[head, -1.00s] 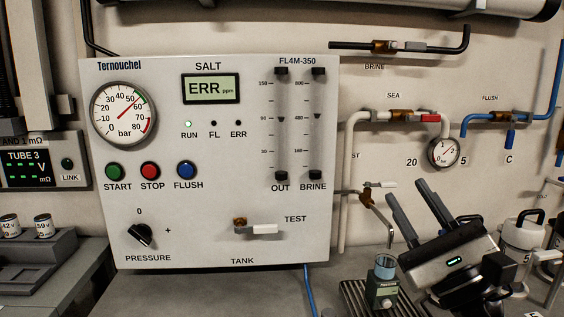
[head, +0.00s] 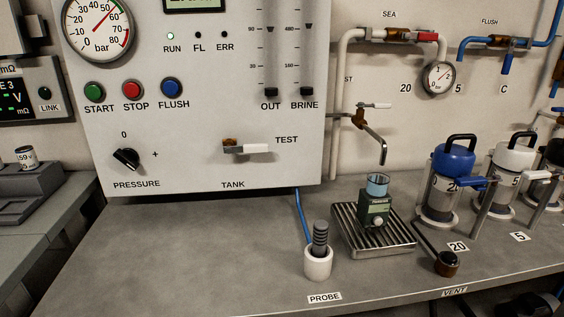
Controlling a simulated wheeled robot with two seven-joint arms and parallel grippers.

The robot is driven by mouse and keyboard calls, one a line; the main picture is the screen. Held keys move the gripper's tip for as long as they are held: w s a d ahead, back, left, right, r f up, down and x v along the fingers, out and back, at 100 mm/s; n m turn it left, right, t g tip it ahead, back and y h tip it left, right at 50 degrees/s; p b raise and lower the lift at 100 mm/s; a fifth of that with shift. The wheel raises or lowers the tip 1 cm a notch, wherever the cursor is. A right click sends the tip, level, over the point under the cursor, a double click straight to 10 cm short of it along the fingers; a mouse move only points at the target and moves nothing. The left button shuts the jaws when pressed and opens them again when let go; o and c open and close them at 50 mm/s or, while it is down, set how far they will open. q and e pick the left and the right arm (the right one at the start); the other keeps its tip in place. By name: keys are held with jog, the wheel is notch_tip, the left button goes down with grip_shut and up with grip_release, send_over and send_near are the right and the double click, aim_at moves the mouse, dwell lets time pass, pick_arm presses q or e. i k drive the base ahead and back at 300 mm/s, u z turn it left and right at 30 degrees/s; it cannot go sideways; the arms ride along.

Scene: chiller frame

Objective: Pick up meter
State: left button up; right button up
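The task's meter appears to be the small dark green device (head: 376,209) with a pale round knob on its front and a clear cup holding bluish liquid (head: 377,185) on top. It stands upright on the slatted metal drip tray (head: 400,247), below the bent spout (head: 381,150). Nothing touches it from the side. Neither gripper can be made out. A dark shape shows at the bottom right corner, below the bench edge, and I cannot tell what it is.
A white holder (head: 318,264) with a dark ribbed probe (head: 320,238) stands left of the tray. A dark-handled brown-ended part (head: 446,263) lies to the right. Blue-topped (head: 454,157) and white-topped (head: 514,151) filter housings stand further right. The bench (head: 190,255) is clear at left.

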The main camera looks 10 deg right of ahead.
aim_at(375, 200)
jog(key=u, duration=1.35)
jog(key=k, duration=0.75)
jog(key=z, duration=1)
jog(key=i, duration=0.5)
